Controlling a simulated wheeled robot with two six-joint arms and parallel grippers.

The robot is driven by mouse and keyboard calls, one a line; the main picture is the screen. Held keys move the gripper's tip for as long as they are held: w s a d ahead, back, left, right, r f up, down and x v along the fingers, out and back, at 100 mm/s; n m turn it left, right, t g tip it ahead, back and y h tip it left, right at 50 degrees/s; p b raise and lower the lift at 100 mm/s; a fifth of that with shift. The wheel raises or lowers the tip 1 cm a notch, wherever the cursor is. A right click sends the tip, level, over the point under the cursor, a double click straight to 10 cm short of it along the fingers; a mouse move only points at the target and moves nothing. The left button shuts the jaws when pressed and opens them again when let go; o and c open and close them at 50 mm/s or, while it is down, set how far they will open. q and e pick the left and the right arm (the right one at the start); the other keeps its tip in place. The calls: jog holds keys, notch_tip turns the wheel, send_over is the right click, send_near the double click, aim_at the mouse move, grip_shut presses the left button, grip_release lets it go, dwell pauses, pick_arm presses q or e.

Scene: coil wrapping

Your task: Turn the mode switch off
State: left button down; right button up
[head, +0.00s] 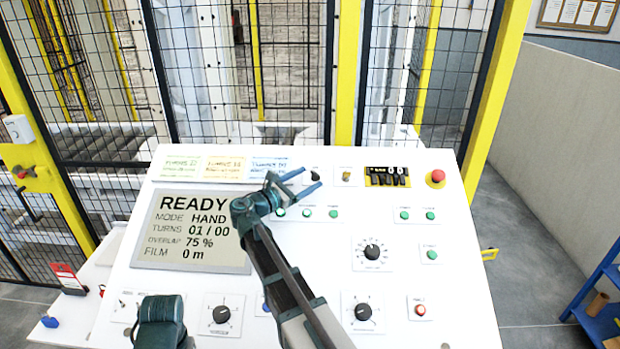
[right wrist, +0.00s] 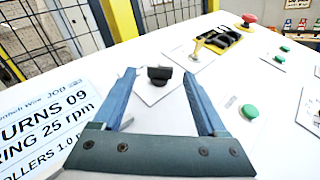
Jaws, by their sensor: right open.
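A small black rotary switch (head: 315,177) sits on a light square plate near the top of the white sloping panel (head: 300,240). Its label is too small to read. My right gripper (head: 309,180) is open, with its blue fingers on either side of this switch. In the right wrist view the black knob (right wrist: 159,76) stands between the fingertips of the right gripper (right wrist: 158,79), with gaps on both sides. The display (head: 195,230) reads READY and MODE HAND. Part of my left arm shows at the lower left, but no left fingers are visible.
A brass-coloured key switch (head: 346,175) and black thumbwheel counters (head: 388,177) sit right of the switch, then a red mushroom button (head: 437,177). Green buttons (head: 333,214) lie below. Paper notes (head: 223,168) are to the left. A yellow-framed mesh fence (head: 350,70) stands behind.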

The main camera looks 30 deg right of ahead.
jog(key=shift+x, duration=0.9)
grip_shut()
